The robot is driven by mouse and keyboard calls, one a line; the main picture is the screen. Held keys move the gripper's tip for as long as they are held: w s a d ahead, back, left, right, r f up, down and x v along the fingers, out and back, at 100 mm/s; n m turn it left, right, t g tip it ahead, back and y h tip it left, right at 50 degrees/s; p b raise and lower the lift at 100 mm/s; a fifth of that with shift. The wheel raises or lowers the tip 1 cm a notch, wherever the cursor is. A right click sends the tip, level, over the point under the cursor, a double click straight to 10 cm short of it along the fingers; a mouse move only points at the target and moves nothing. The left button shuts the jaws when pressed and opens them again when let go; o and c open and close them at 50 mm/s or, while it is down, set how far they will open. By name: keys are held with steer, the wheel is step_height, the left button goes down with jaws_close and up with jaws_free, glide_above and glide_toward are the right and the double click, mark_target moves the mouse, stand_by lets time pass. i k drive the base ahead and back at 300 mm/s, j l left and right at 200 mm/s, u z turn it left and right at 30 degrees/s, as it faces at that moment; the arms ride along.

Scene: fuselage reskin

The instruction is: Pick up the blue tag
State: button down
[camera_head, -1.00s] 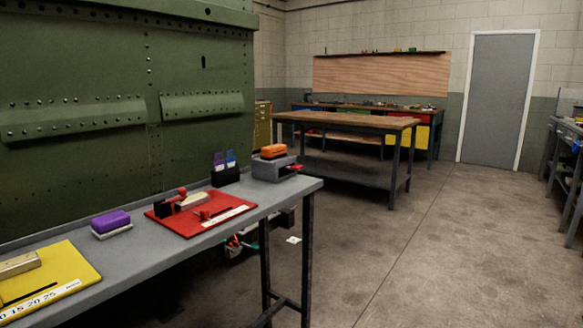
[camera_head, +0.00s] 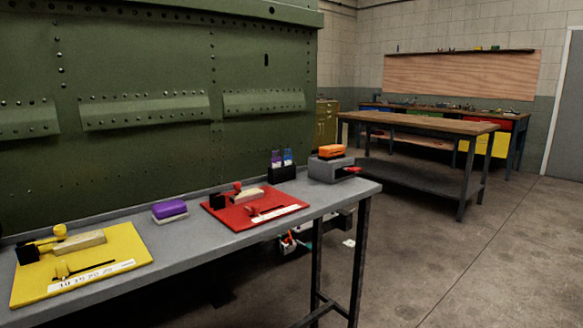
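A small black holder (camera_head: 282,173) stands near the right end of the grey bench, against the green panel. Two thin upright pieces stick up from it, side by side. The right one looks blue (camera_head: 288,157) and may be the blue tag; the left one (camera_head: 276,159) looks more purple. They are too small for me to read any marking, and their lower parts are hidden in the holder. My gripper is not in view.
The grey bench (camera_head: 191,232) carries a yellow board (camera_head: 108,250), a purple-topped block (camera_head: 169,209), a red board (camera_head: 285,206) and a grey box (camera_head: 328,171) with an orange piece on top. A wooden table (camera_head: 420,122) stands behind. Floor at right is clear.

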mark_target(287, 159)
steer(key=i+l+z, duration=0.55)
steer(key=i+z, duration=0.25)
steer(key=i, duration=0.2)
steer(key=i+z, duration=0.4)
steer(key=i, duration=0.15)
steer(key=i+j+z, duration=0.1)
steer(key=i+z, duration=0.3)
steer(key=i, duration=1)
steer(key=i+u, duration=0.45)
steer(key=i+l+u, duration=0.35)
steer(key=i+u, duration=0.35)
steer(key=u, duration=0.25)
steer(key=i+l+u, duration=0.1)
steer(key=u, duration=0.35)
steer(key=i+l+u, duration=0.2)
steer(key=u, duration=0.2)
steer(key=i+l+u, duration=0.2)
steer(key=u, duration=0.25)
steer(key=i+l+u, duration=0.1)
steer(key=l+u, duration=0.2)
steer(key=u, duration=0.15)
steer(key=i+l+u, duration=0.1)
steer(key=l+u, duration=0.15)
steer(key=u, duration=0.2)
steer(key=i+l+u, duration=0.1)
steer(key=l+u, duration=0.4)
steer(key=u, duration=0.25)
steer(key=l+u, duration=0.35)
